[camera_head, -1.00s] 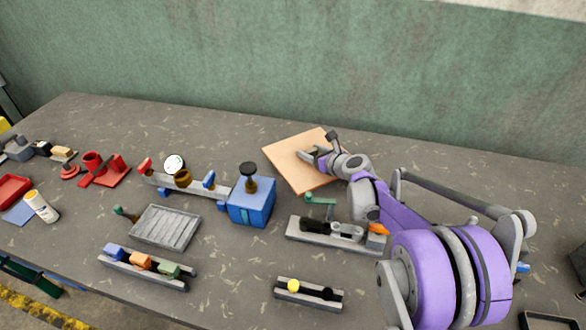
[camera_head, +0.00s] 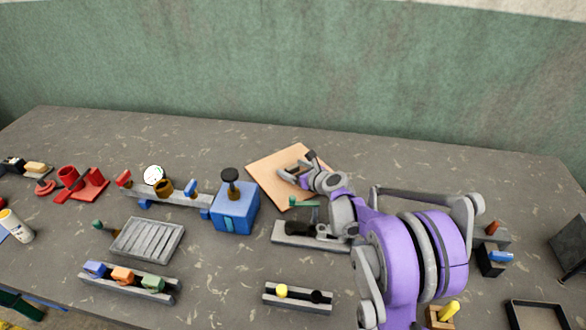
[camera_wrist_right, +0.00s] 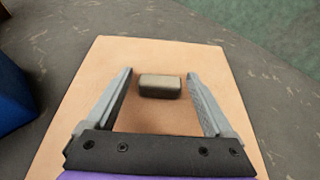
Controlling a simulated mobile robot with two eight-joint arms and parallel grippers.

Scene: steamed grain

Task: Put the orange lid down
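My right gripper (camera_head: 298,168) is over the tan board (camera_head: 262,168). In the right wrist view its fingers (camera_wrist_right: 159,84) are wide apart, with the board (camera_wrist_right: 110,52) below. A small olive-grey block (camera_wrist_right: 160,87) shows between the fingers, with clear gaps on both sides. No orange lid can be made out in the gripper or on the board. My left gripper is not in view.
A blue box (camera_head: 235,208) stands left of the board. A grey fixture (camera_head: 290,238) lies in front, partly hidden by my right arm. A slotted grey tray (camera_head: 147,241), a row of coloured blocks (camera_head: 122,275) and a black-rimmed tray (camera_head: 538,318) lie around.

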